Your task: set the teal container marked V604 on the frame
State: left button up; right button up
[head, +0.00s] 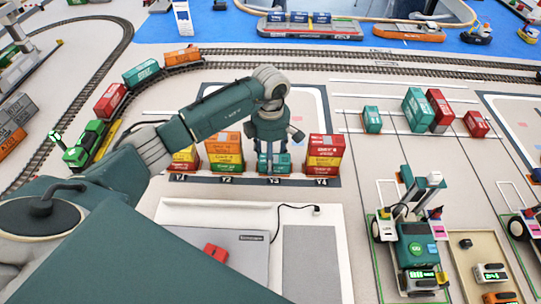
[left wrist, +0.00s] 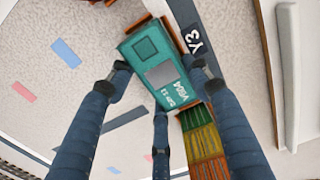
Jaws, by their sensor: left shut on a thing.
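The teal container (left wrist: 150,62) with white lettering that appears to read V604 is between the fingers of my left gripper (left wrist: 157,80) in the left wrist view. The fingers are shut on its sides. In the head view the teal container (head: 281,160) is at the Y3 mark, with my left gripper (head: 272,152) right above and around it. Rust-orange pieces (left wrist: 172,37), perhaps the frame, show at its end by the Y3 mark. I cannot tell whether the container rests on them or hangs just above. My right gripper is not in view.
Stacked containers stand close on both sides, at Y2 (head: 225,152) and Y4 (head: 325,155). More teal and red containers stand to the right, including a large teal one (head: 417,110). A green wheeled crane (head: 417,245) stands at the front right. Rail tracks run behind.

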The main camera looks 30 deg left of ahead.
pick_arm(q)
jog(key=o, duration=0.9)
jog(key=shift+c, duration=0.2)
jog(key=o, duration=0.3)
jog(key=shift+o, duration=0.2)
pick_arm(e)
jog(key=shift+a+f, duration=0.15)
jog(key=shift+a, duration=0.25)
pick_arm(q)
jog(key=shift+r, duration=0.15)
jog(key=shift+w+r, duration=0.1)
jog(key=shift+r, duration=0.15)
notch_tip(320, 180, up, 11)
jog(key=b, duration=0.2)
jog(key=shift+r, duration=0.2)
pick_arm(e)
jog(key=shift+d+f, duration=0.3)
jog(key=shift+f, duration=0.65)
